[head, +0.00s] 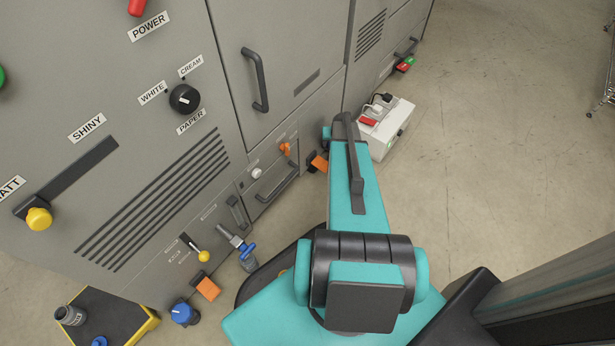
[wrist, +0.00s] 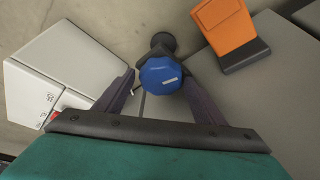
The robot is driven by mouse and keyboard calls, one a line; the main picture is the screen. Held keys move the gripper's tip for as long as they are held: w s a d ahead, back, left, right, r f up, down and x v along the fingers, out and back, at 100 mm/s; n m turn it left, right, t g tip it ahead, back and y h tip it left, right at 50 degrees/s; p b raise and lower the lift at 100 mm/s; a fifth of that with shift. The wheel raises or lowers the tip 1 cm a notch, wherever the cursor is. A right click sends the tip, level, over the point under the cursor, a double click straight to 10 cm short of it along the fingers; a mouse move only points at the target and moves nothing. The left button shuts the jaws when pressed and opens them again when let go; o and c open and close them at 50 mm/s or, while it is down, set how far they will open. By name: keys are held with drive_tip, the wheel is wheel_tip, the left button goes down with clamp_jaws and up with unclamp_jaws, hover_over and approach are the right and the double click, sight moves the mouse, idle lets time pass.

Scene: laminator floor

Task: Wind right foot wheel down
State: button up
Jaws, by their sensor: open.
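My gripper (wrist: 160,84) is open, with one dark finger on each side of the wheel. I cannot tell whether the fingers touch it. In the head view my arm hides this wheel and the gripper. Another blue foot wheel (head: 184,313) stands at the machine's lower left in the head view.
An orange pedal (wrist: 225,28) is close on the right in the wrist view. A white box (wrist: 66,72) stands to the left; it is also right of my arm in the head view (head: 391,131). The grey machine (head: 290,50) rises behind.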

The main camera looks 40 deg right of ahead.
drive_tip(key=shift+f+n+y+b, duration=0.1)
drive_tip(key=shift+n+y+b, duration=0.3)
drive_tip(key=shift+n+b, duration=0.4)
